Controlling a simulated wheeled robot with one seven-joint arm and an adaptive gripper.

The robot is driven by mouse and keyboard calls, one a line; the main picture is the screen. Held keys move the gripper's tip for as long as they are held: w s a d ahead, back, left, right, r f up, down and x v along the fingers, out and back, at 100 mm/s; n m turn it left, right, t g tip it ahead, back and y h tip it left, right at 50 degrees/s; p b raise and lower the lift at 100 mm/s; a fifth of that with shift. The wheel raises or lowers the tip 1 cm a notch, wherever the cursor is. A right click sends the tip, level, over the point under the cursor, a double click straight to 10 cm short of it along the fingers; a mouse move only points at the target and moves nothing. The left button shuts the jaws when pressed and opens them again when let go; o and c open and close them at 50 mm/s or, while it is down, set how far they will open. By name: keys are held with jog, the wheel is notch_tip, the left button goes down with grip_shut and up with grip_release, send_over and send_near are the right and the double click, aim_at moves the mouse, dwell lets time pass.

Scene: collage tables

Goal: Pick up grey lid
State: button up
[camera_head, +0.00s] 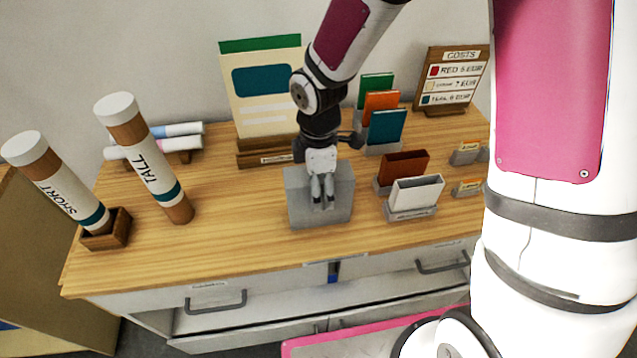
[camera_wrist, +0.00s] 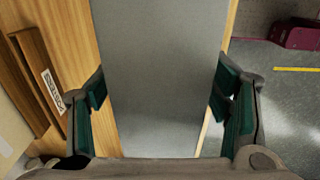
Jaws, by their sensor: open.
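A grey box-like block (camera_head: 300,208) stands near the front of the wooden table, at the picture's middle; I take it as the grey lid, though I cannot tell a separate lid from a box below it. My gripper (camera_head: 322,203) is in front of this block in the head view and hides part of it. In the wrist view the grey surface (camera_wrist: 165,70) fills the middle, running between the two spread fingers of my gripper (camera_wrist: 160,98). The fingers are open, one on each side. I cannot tell whether they touch it.
On the wooden table (camera_head: 240,245), a short tube (camera_head: 62,190) and a tall tube (camera_head: 150,160) stand left. Card holders (camera_head: 414,195) stand right, a price sign (camera_head: 452,78) and a poster (camera_head: 262,90) behind. Tabletop left of the block is clear.

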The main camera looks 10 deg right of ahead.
aim_at(320, 176)
jog(key=c, duration=1.2)
jog(key=shift+c, duration=0.2)
jog(key=shift+r, duration=0.1)
jog(key=r, duration=0.3)
jog(key=shift+s+d+r, duration=0.15)
jog(key=shift+s+r, duration=0.1)
jog(key=shift+r, duration=0.05)
jog(key=s+d+r+p, duration=0.1)
jog(key=s+d+p, duration=0.3)
jog(key=s, duration=1)
jog(key=shift+s+d+r, duration=0.2)
jog(key=shift+s+d, duration=0.05)
jog(key=shift+d, duration=0.35)
